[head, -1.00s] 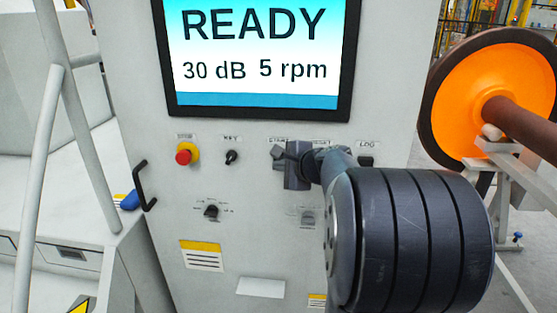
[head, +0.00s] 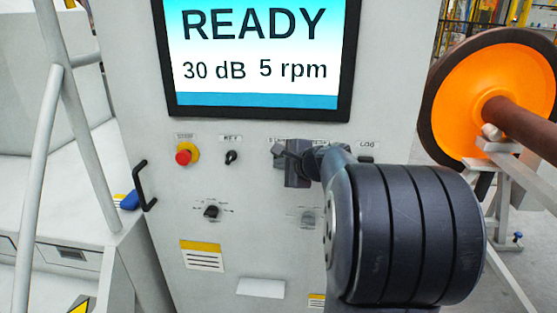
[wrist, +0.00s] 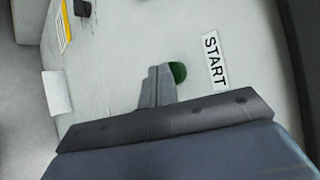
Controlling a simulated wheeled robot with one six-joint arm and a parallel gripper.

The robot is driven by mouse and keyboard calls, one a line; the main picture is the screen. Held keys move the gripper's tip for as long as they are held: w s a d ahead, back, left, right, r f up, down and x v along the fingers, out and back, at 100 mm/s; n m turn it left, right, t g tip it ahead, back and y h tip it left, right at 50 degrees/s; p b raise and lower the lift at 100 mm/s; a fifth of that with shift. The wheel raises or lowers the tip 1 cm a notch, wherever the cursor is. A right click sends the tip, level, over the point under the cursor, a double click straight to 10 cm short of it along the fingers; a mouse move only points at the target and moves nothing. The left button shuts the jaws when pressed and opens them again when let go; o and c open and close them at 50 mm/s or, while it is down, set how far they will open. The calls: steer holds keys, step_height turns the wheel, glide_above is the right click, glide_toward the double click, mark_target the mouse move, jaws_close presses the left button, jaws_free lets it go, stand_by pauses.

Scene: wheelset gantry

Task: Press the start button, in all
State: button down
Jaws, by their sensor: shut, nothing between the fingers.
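The green start button (wrist: 178,72) shows in the wrist view beside its START label (wrist: 214,60). My gripper (wrist: 158,76) is shut and empty, and its fingertips overlap the left edge of the button in that view. Whether they touch the button I cannot tell. In the head view my gripper (head: 280,152) is at the panel's row of controls, in front of the start label, and hides the button there. The screen (head: 255,55) above reads READY, 30 dB and 5 rpm.
A red stop button (head: 184,157) on a yellow base and a key switch (head: 231,157) sit left of my gripper. A rotary knob (head: 211,211) is lower down. A black handle (head: 145,185) sticks out at the panel's left edge. An orange wheel (head: 497,95) stands at right.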

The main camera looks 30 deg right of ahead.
steer(key=shift+w+d, duration=0.25)
steer(key=shift+w, duration=0.1)
stand_by(0.3)
steer(key=shift+s+a, duration=0.1)
steer(key=shift+s, duration=0.05)
steer(key=shift+s+a+b, duration=0.3)
steer(key=shift+s+a, duration=0.05)
steer(key=shift+s, duration=0.2)
stand_by(0.3)
steer(key=s+a, duration=0.1)
steer(key=s, duration=0.1)
steer(key=s+a+b, duration=0.1)
steer(key=s+a, duration=0.1)
steer(key=shift+s, duration=0.1)
steer(key=shift+d, duration=0.1)
stand_by(0.7)
